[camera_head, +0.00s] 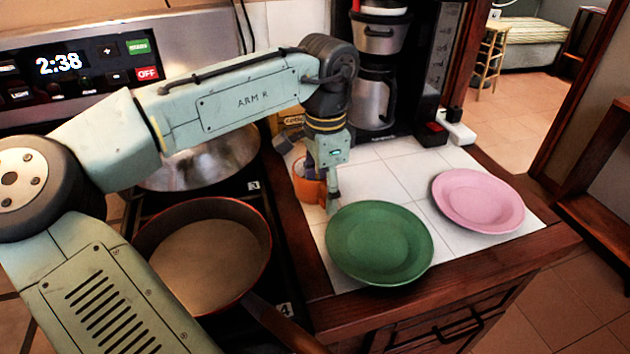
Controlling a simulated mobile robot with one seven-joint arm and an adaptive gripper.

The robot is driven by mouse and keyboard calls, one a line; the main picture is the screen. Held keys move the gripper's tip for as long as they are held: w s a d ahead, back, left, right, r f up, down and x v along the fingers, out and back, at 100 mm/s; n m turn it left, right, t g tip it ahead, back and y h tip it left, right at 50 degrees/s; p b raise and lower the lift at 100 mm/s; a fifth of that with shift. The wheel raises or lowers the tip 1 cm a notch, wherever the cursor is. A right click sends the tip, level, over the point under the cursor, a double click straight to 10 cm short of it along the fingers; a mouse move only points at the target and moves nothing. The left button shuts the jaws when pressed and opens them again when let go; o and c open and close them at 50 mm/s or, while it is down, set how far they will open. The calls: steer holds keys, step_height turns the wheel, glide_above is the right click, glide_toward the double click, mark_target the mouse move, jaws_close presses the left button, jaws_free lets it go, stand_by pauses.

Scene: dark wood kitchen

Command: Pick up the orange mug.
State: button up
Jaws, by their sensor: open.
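The orange mug (306,187) stands on the white tiled counter, behind and left of the green plate, close to the counter's left wooden edge. My gripper (322,194) points down at the mug, with its fingers open. One finger shows in front of the mug's right side and partly hides it. The other finger is at the mug's upper left. I cannot tell whether either finger touches the mug. The mug's handle is not clearly visible.
A green plate (379,243) lies just right of the mug, and a pink plate (478,201) farther right. A coffee maker (375,100) stands behind. A pan (205,255) and a metal pan (200,163) sit on the stove at left. Bare tiles (400,170) lie between plates and coffee maker.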

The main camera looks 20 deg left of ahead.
steer(key=shift+f, duration=0.1)
steer(key=shift+c, duration=0.2)
jaws_close()
stand_by(0.5)
